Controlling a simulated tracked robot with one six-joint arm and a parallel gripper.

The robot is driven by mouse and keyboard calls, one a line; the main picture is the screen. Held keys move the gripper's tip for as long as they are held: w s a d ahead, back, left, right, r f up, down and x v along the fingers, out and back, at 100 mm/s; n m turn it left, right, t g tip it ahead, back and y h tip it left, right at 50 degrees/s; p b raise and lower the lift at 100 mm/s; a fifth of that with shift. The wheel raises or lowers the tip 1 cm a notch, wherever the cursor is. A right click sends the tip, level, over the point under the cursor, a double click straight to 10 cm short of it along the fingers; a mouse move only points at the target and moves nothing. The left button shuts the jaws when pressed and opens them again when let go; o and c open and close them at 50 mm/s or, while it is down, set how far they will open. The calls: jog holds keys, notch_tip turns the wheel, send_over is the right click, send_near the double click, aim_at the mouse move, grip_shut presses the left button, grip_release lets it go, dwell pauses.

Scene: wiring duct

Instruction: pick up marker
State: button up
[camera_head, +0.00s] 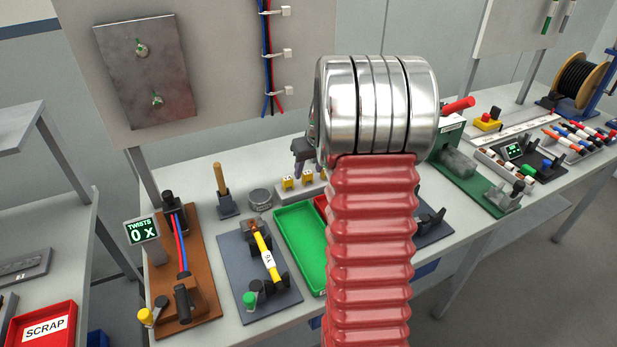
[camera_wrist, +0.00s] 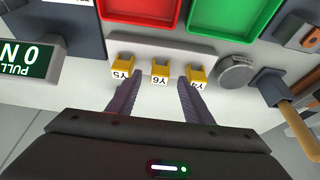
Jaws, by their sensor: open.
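Yellow markers stand in a row on a grey rack (camera_wrist: 200,50) in the wrist view. My gripper (camera_wrist: 157,80) is open and empty. Its two fingers point at the rack, one on each side of the Y6 marker. I cannot tell how far the tips are from it. In the head view, two yellow markers show, one on the left (camera_head: 288,184) and one beside it (camera_head: 308,177). My gripper (camera_head: 301,165) is partly hidden there by my arm.
A green tray (camera_head: 300,240) and a red tray (camera_wrist: 140,12) lie beside the rack. A round metal tin (camera_head: 260,198) and a wooden-handled tool (camera_head: 221,180) stand to its left. A fixture (camera_head: 240,270) holds a yellow wire with a white label.

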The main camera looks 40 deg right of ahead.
aim_at(308, 173)
jog(key=shift+x, duration=1.9)
jog(key=shift+c, duration=0.3)
jog(key=c, duration=1)
